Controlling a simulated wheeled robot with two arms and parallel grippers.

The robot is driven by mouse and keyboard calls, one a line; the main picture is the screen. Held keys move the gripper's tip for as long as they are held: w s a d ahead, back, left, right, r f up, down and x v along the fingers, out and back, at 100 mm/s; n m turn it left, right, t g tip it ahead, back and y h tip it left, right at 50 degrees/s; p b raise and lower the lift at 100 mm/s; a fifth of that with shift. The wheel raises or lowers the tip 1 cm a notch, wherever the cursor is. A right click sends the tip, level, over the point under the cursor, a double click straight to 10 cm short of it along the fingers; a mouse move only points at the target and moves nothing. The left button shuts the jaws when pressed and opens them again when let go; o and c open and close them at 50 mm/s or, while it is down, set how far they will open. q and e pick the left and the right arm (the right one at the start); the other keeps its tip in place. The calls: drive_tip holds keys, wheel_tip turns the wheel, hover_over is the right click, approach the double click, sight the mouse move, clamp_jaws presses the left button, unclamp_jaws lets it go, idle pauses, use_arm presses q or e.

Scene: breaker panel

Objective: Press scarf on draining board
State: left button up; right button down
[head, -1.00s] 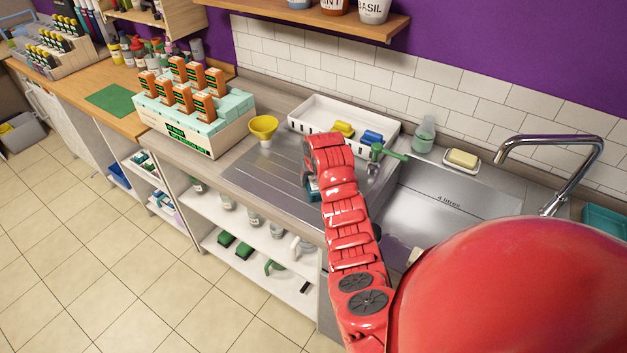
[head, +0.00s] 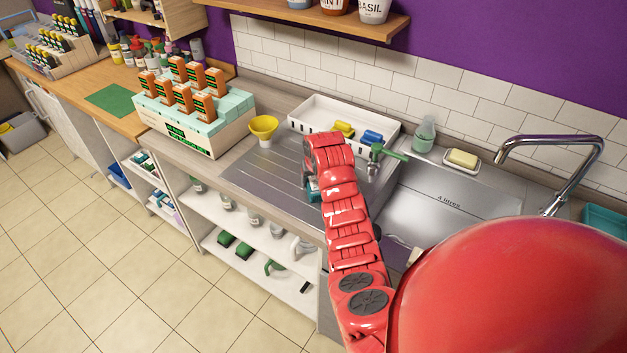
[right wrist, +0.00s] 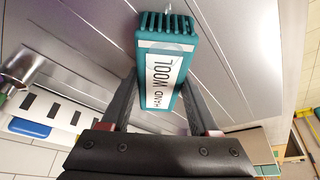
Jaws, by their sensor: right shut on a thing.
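The scarf (right wrist: 168,65) is a teal block with a fringe-like ridged end and a white band reading "HAND WOOL". My right gripper (right wrist: 160,88) is shut on it, with one finger on each side, in the right wrist view. In the head view only a small teal part of the scarf (head: 313,190) shows beside my red right arm. It is over the ribbed steel draining board (head: 255,178). I cannot tell whether the scarf touches the board. My left gripper is not in view.
A yellow funnel (head: 263,128) stands at the board's back left corner. A white tray (head: 300,122) with yellow and blue items lies behind. A green-handled metal item (head: 388,152) is right of my arm, near the sink (head: 450,205). A box of brown-labelled items (head: 205,140) stands left.

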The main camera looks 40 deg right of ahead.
sight(312, 179)
drive_tip(key=shift+r, duration=0.7)
drive_tip(key=shift+w+d+r, duration=0.1)
drive_tip(key=shift+r, duration=2)
drive_tip(key=shift+a, duration=0.3)
drive_tip(key=a, duration=0.2)
drive_tip(key=s+a+b, duration=0.1)
drive_tip(key=a, duration=0.1)
drive_tip(key=s+a+b, duration=0.1)
drive_tip(key=a, duration=0.1)
drive_tip(key=shift+a, duration=0.15)
drive_tip(key=shift+n+y, duration=0.3)
drive_tip(key=shift+n, duration=0.5)
drive_tip(key=s+a, duration=0.1)
drive_tip(key=a, duration=0.1)
drive_tip(key=s+a+f, duration=0.1)
drive_tip(key=a, duration=0.1)
drive_tip(key=s+a+b, duration=0.1)
drive_tip(key=a, duration=0.1)
drive_tip(key=shift+a+f, duration=0.2)
drive_tip(key=shift+f, duration=0.2)
drive_tip(key=s+a+f+n, duration=0.1)
drive_tip(key=s+a+f, duration=0.2)
drive_tip(key=s+a, duration=0.2)
drive_tip(key=s+a+f+n+y+b, duration=0.1)
drive_tip(key=s+a+f, duration=0.2)
drive_tip(key=s+a, duration=0.3)
drive_tip(key=shift+a+f+n, duration=0.35)
drive_tip(key=shift+a+n, duration=0.05)
drive_tip(key=shift+a, duration=0.25)
drive_tip(key=shift+w, duration=0.1)
